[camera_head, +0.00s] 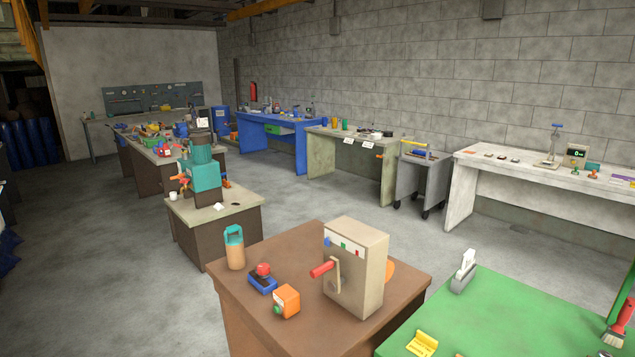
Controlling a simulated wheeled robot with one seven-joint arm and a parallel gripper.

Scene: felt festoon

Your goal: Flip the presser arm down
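No part is clearly recognisable as the presser arm. On the near brown bench (245,275) stands a beige box machine (362,270) with a tan lever (337,274) on its front. A red grip (322,268) sticks out to the left from the lever's top. A teal machine (205,176) stands on a smaller bench behind, its fine parts too small to tell. A thin upright stand (553,145) with a blue top is on the white table at the right. My gripper is not in view.
An orange-and-teal bottle (235,248), a blue block with a red knob (263,279) and an orange box (286,301) stand left of the beige machine. A green table (500,315) adjoins at the right. Grey floor (110,260) is clear at the left.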

